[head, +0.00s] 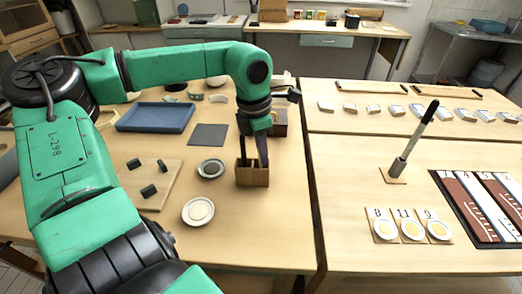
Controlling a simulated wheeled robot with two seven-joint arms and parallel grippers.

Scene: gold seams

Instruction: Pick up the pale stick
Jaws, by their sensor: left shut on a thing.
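My left gripper (252,158) points straight down into a small wooden holder box (252,177) on the left table. Its dark fingers reach to the box's open top. It is shut on a thin thing there, taken as the pale stick. The fingers and the box hide most of the stick, so its shape and its lower end cannot be made out. My right gripper is not in view.
A blue tray (155,117), a dark mat (208,135), a board with dark blocks (130,183), a grey-centred dish (211,169) and a cream-centred dish (198,212) lie nearby. A gap separates the right table (350,255), where a pen stands in a holder (398,168).

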